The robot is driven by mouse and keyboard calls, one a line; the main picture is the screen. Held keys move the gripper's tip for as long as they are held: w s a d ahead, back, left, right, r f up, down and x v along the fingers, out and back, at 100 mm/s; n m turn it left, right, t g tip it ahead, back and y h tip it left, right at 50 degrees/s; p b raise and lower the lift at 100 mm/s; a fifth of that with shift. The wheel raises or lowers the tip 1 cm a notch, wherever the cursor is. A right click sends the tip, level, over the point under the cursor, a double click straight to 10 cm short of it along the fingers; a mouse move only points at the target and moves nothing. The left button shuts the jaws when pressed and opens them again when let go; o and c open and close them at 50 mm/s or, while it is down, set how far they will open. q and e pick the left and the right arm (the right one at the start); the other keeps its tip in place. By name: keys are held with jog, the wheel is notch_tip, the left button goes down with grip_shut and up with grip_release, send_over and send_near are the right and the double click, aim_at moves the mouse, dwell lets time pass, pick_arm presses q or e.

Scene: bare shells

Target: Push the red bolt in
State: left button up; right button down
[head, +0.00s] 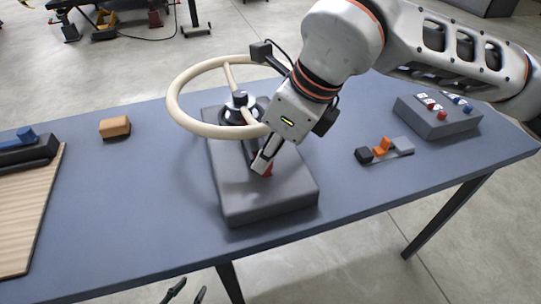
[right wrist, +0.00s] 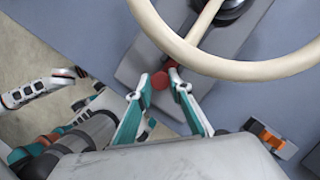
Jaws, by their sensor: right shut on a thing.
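The red bolt (head: 268,171) sits on a grey block (head: 262,205) in front of a cream handwheel (head: 190,122). My right gripper (head: 262,164) reaches down to it and hides part of it in the head view. In the right wrist view, the bolt's round red end (right wrist: 160,80) lies between the fingertips of my right gripper (right wrist: 158,92), which is shut on it. How deep the bolt sits cannot be told. My left gripper (head: 186,292) shows only its dark fingertips at the bottom of the head view, apart and empty, below the table's front edge.
The wheel rim passes close to my right gripper. To the right are a small block with an orange piece (head: 382,147) and a grey box with switches (head: 437,117). To the left are an orange-brown block (head: 115,127) and a wooden board (head: 22,225). The blue-grey table (head: 120,215) is clear between.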

jog(key=shift+w+r, duration=0.1)
jog(key=shift+w, duration=0.1)
jog(key=c, duration=1.9)
grip_release()
jog(key=shift+o, duration=0.4)
jog(key=shift+w+a, duration=0.1)
jog(key=v, duration=1.2)
